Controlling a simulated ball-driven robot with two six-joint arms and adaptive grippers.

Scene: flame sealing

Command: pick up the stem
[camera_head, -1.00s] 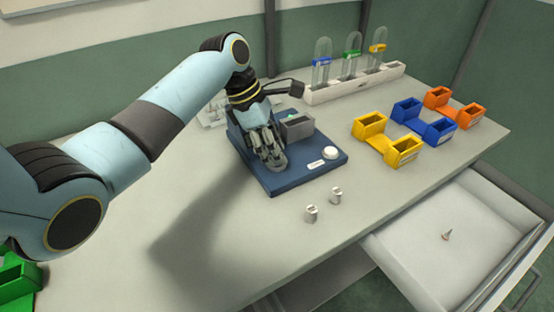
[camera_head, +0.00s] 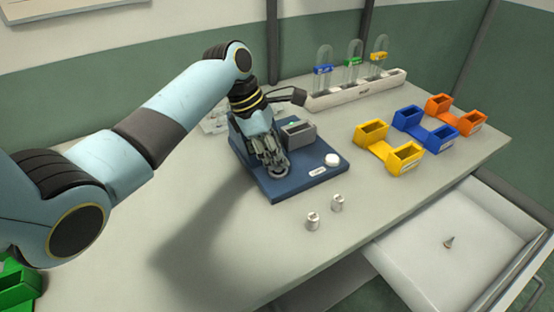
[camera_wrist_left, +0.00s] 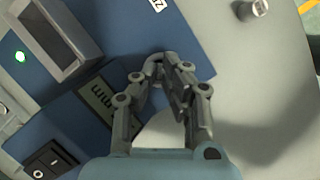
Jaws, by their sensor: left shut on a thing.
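My left gripper (camera_head: 277,170) is low over the front of the blue device base (camera_head: 300,190). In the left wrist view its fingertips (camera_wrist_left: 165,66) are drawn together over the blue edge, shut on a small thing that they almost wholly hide. I take it to be the stem, but its shape cannot be made out. A grey block (camera_head: 298,133) with an open slot stands on the base behind the gripper. A small pointed piece (camera_head: 448,243) lies apart in the open drawer. My right gripper is not in view.
Two small metal caps (camera_head: 313,221) stand on the table in front of the base. Yellow (camera_head: 390,150), blue (camera_head: 424,130) and orange (camera_head: 455,110) holders are at right. A white rack (camera_head: 358,92) with glass tubes stands behind. The open drawer (camera_head: 470,215) juts out at front right.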

